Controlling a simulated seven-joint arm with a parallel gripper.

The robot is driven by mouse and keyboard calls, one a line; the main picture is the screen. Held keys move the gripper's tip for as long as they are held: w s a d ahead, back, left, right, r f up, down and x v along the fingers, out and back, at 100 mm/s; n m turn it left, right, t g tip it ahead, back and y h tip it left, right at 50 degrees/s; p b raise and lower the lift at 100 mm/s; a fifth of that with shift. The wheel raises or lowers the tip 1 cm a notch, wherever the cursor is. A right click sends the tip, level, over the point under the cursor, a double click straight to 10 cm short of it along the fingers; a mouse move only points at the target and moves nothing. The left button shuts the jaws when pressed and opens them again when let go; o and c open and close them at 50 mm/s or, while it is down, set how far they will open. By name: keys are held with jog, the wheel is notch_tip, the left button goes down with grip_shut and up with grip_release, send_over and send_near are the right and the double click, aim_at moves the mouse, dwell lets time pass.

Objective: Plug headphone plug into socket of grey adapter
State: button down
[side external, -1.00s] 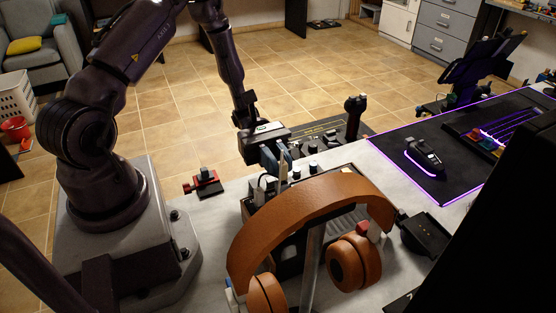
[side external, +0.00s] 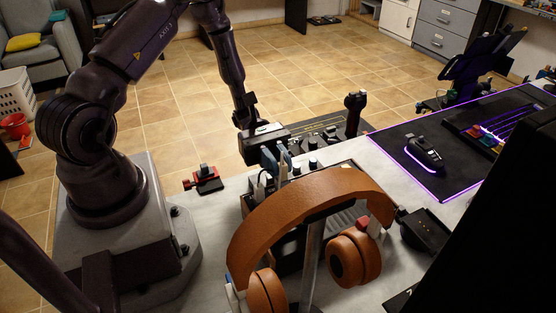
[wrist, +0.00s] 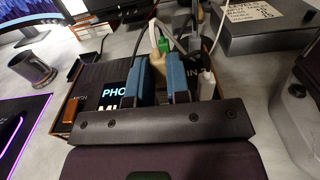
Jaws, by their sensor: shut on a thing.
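My gripper (side external: 276,158) is low over a dark box, behind the headphone band in the side view. In the wrist view, its two blue fingers (wrist: 158,92) are shut on a pale piece, seemingly the headphone plug (wrist: 157,68), with a thin white cable above it. The lower end of this piece is hidden. The orange-brown headphones (side external: 305,205) hang on a metal stand. A pale upright connector (wrist: 207,84) stands right of the fingers in the wrist view. I cannot tell which piece is the grey adapter, and its socket is not visible.
The dark box (wrist: 92,84) has white and blue lettering and a brown rim. A red-and-black device (side external: 204,180) lies left of my gripper. A joystick (side external: 354,112) stands behind, and a mouse (side external: 425,152) lies on the mat at right. Loose cables crowd the box.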

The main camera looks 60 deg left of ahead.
jog(key=c, duration=1)
grip_release()
